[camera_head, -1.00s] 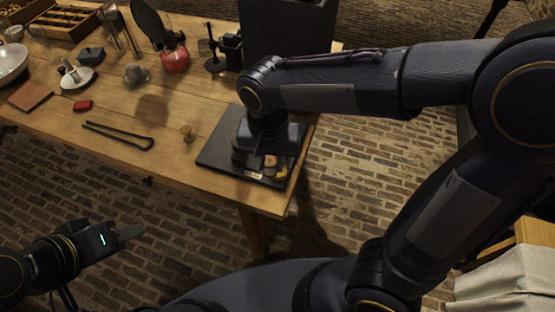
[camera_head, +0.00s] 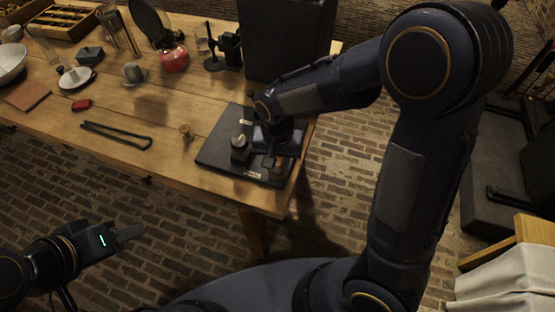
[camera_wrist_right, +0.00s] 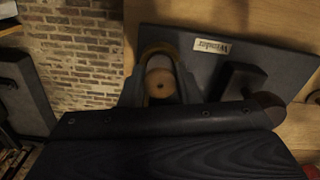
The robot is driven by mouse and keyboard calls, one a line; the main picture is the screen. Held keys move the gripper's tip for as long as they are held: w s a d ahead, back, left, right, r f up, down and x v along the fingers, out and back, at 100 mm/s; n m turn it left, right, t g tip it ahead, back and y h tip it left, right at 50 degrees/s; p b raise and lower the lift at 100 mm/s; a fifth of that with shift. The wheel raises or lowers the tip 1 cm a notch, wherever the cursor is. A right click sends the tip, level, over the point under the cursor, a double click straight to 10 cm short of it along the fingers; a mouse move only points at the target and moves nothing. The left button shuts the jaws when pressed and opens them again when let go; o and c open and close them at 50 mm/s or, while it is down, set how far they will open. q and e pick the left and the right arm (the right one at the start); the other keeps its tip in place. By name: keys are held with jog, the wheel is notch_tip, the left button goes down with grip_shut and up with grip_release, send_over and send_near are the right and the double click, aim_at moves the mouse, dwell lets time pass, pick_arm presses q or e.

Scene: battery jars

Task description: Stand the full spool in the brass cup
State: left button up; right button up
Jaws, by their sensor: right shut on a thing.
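My right gripper (camera_head: 277,162) is low over the right part of the dark winder board (camera_head: 218,150) at the table's near right corner. In the right wrist view its fingers (camera_wrist_right: 159,88) are shut on a round, copper-brown spool (camera_wrist_right: 160,82) with a small centre hole, seen end-on. A brass-coloured curved rim (camera_wrist_right: 157,50) arcs around the spool's far side. It may be the brass cup, but I cannot tell whether the spool sits inside it. My left gripper (camera_head: 128,233) hangs off the table's front at lower left; its opening is unclear.
A dark post with a pale top (camera_head: 239,142) stands on the board, left of my gripper. A small brown piece (camera_head: 186,131) and black tongs (camera_head: 117,135) lie to the left. A large dark box (camera_head: 285,40) stands behind. The table's front and right edges are close.

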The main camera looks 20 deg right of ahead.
jog(key=shift+f, duration=0.2)
jog(key=o, duration=0.9)
jog(key=shift+o, duration=0.2)
